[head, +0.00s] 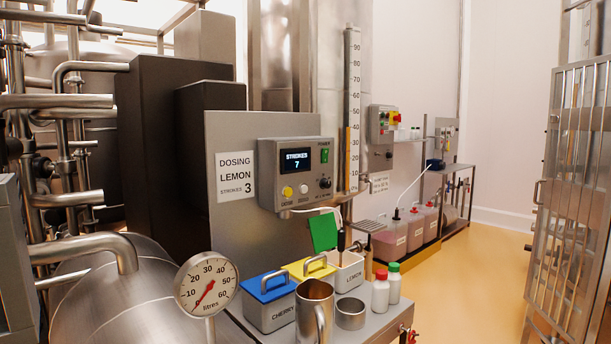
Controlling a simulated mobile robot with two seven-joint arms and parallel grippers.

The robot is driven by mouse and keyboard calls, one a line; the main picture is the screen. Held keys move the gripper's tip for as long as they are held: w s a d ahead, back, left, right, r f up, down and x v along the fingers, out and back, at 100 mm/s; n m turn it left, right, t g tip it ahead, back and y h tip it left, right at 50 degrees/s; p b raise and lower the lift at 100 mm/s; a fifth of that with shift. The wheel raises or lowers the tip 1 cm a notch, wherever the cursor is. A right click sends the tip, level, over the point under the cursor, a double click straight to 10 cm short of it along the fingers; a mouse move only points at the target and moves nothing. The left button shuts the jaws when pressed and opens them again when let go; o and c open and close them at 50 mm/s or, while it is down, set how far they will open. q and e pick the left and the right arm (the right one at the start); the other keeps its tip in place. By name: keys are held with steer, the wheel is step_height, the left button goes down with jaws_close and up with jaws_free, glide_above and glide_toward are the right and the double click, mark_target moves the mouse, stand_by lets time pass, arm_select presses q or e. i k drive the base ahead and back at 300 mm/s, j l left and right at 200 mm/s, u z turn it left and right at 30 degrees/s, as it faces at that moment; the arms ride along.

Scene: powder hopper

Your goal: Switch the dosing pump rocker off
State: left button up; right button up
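The dosing pump box (270,192) is a grey unit mounted on a grey panel in the middle of the head view. Its display (297,161) reads "STROKES 7" and is lit. The green power rocker (324,155) sits at the box's upper right, under the word POWER. I cannot tell its tilt at this size. Below are a yellow button (287,192), a pale button (304,189) and a black knob (325,182). A sign (236,176) left of the box reads "DOSING LEMON STROKES 3". Neither of my grippers is in view.
Below stand a blue-lidded CHERRY bin (268,310), a yellow-lidded bin (312,268), a LEMON bin (349,275) with a green lid raised beside it, a metal jug (314,312) and two small bottles. A dial gauge (206,284) stands front left. Open floor lies right, before a barred gate (572,190).

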mark_target(326, 151)
steer(key=l+u, duration=0.1)
steer(key=u, duration=0.75)
steer(key=l+u, duration=0.85)
steer(key=k+l+u, duration=0.1)
steer(key=l, duration=0.2)
steer(key=k+l+u, duration=0.1)
steer(key=l, duration=0.15)
steer(key=k+l+u, duration=0.1)
steer(key=l, duration=0.2)
steer(key=k+l, duration=0.1)
steer(key=l, duration=0.25)
steer(key=k+l, duration=0.15)
steer(key=l, duration=0.2)
